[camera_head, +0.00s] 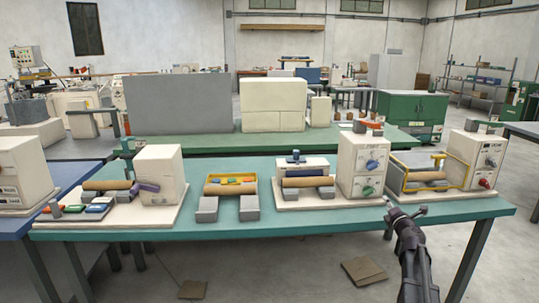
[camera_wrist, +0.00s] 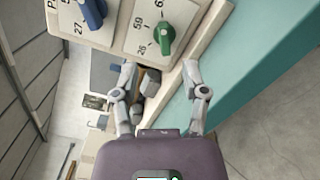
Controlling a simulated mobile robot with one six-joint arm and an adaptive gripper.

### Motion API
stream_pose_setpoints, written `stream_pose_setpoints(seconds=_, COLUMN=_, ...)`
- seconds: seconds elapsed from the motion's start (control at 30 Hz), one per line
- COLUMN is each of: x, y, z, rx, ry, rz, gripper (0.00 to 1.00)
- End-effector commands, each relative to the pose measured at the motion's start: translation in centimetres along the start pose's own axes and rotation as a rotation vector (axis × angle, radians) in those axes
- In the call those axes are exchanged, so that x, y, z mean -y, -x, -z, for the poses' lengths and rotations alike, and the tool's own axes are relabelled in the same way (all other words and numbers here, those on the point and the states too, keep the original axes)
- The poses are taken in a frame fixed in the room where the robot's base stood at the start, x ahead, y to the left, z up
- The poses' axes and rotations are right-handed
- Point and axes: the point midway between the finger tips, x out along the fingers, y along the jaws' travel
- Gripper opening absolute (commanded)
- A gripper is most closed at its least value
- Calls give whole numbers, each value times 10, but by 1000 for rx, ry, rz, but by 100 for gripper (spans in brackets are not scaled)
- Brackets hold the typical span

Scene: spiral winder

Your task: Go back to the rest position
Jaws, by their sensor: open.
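My gripper (camera_head: 404,213) is at the front right edge of the teal table (camera_head: 310,222), near the white control box (camera_head: 361,152) with a blue and a green knob. In the wrist view my gripper (camera_wrist: 163,80) has its two fingers apart with nothing held between them. The green knob (camera_wrist: 164,39) and the blue knob (camera_wrist: 93,12) show beyond the fingertips, on the control box face. The gripper appears apart from the knobs.
A machine with a yellow frame (camera_head: 443,165) stands at the right end of the table. Two wooden rollers on grey blocks and a purple-handled machine stand to the left. A cardboard piece (camera_head: 363,270) lies on the floor. Open floor shows at the right.

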Motion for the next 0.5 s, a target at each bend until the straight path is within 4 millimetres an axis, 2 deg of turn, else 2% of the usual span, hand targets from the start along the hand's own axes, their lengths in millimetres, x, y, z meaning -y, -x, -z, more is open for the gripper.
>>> stream_pose_setpoints(seconds=0.27, x=-9, y=13, z=8, rx=206, ry=-260, rz=42, gripper=57)
stream_pose_setpoints(seconds=0.5, x=2, y=37, z=27, rx=410, ry=-570, rz=146, gripper=57)
